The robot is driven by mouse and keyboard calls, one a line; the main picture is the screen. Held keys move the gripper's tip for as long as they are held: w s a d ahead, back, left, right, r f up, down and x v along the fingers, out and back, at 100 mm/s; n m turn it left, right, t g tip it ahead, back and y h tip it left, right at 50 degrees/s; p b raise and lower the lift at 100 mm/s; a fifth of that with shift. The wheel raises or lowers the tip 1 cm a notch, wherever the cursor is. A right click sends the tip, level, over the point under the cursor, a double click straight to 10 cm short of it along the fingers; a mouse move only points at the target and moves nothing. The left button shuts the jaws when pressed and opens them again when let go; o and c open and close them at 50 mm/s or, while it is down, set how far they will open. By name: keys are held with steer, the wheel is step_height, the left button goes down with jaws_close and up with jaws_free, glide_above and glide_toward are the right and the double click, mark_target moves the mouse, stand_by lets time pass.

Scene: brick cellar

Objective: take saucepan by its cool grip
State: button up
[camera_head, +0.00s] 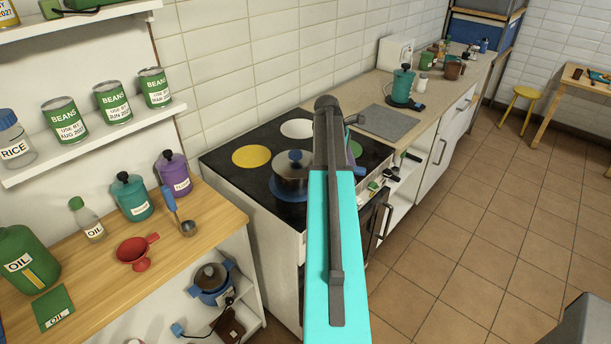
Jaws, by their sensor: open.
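A steel saucepan (290,182) with a lid and a dark blue knob stands on the blue burner at the front left of the black hob (228,172). My arm reaches up the middle of the picture, across the hob. My gripper cannot be made out; the arm's far end hides that area. A small dark part shows just right of the arm's end, and I cannot tell what it belongs to.
A wooden counter (200,240) at left holds a red funnel (137,250), a ladle (187,228) and jars. A blue-handled pot (211,283) sits on the shelf below. A grey mat (388,122) lies right of the hob.

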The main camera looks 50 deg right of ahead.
steer(key=shift+p+x, duration=0.5)
steer(key=shift+x, duration=1.15)
steer(key=shift+c, duration=0.5)
steer(key=shift+r, duration=0.1)
jaws_close()
